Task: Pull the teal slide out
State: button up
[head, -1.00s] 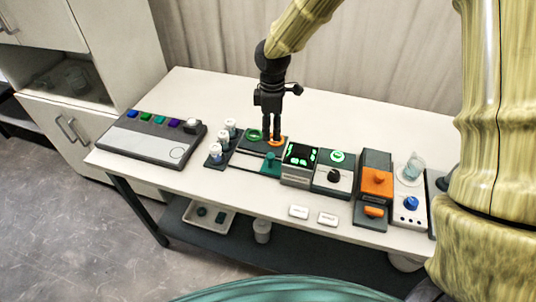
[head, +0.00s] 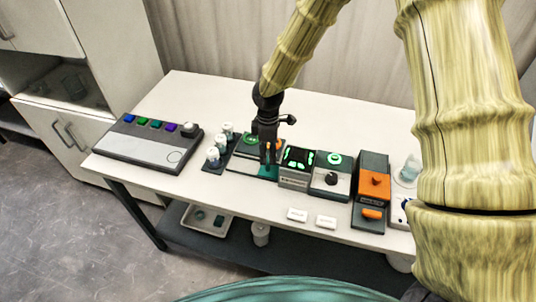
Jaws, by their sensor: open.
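The teal slide (head: 266,173) sits low at the front of a dark unit between the row of white-capped vials and the device with a lit green display. Its upright knob is mostly hidden behind my gripper. My gripper (head: 268,158) points down right over the slide, with its fingers open at the knob's place. I cannot tell whether the fingers touch the knob. A green ring (head: 250,138) and an orange piece (head: 279,145) show on the dark unit behind the gripper.
White-capped vials (head: 213,156) stand close on the left. The green-display device (head: 297,165) is close on the right, then a dial unit (head: 331,178) and an orange-handled unit (head: 374,185). Two white labels (head: 297,215) lie in front. The back of the table is clear.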

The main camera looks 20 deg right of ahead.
jog(key=shift+f, duration=1.3)
grip_shut()
